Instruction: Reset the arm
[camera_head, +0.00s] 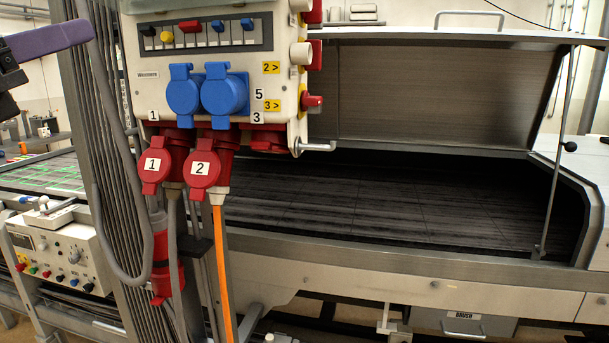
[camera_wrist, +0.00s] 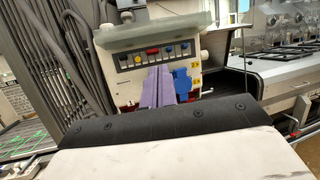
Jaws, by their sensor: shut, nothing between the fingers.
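My gripper (camera_head: 82,32) shows as purple fingers at the upper left of the head view, in front of the vertical cables. In the wrist view my gripper (camera_wrist: 160,72) has its two purple fingers side by side, shut and empty. They overlap the power box in that picture, with no visible grip on it. The dryer hood (camera_head: 430,95) stands raised at the right of the head view, well apart from my gripper. A light handle (camera_head: 470,13) is on its top. A thin rod (camera_head: 555,180) with a black knob stands at the hood's right side.
The power box (camera_head: 150,95) hangs in the middle, with blue sockets (camera_head: 205,92) and red plugs (camera_head: 198,165). Thick grey cables (camera_head: 95,150) hang beside it. A control box (camera_head: 60,255) with knobs sits at lower left. The dark dryer bed (camera_head: 400,195) is bare.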

